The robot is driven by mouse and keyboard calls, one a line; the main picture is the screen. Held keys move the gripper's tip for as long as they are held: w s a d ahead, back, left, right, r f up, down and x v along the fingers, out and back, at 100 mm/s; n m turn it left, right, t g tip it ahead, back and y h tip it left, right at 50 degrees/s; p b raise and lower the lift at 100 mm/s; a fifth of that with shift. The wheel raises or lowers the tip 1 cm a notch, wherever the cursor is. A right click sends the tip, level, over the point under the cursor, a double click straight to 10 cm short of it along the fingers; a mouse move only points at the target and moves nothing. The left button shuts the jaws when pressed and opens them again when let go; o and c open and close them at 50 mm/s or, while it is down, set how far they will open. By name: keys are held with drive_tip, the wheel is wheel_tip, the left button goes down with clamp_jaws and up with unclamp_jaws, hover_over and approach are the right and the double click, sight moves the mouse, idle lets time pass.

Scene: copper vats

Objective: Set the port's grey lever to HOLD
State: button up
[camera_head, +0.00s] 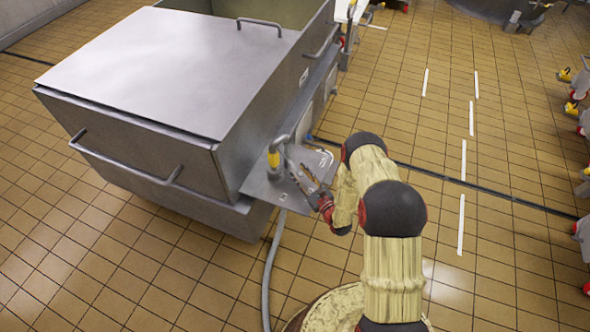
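The port looks to be the metal plate (258,188) on the side of the big steel vat, with a bent grey pipe with a yellow collar (274,158) standing on it. My gripper (300,174) is over the right part of this plate, close to the right of the yellow collar. Its fingers are small and dark here, and I cannot tell if they are apart or touching anything. I cannot make out the grey lever for certain; my gripper may cover it. No HOLD mark is readable.
The steel vat (150,70) with its lid and bar handles fills the left. A grey hose (270,265) runs down from the plate to the floor. The tiled floor (430,125) to the right is mostly clear. Red and yellow fittings (573,95) stand at the right edge.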

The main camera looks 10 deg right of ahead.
sight(290, 161)
drive_tip(key=shift+b+x, duration=0.3)
drive_tip(key=shift+x, duration=1.55)
drive_tip(key=shift+c, duration=0.4)
clamp_jaws()
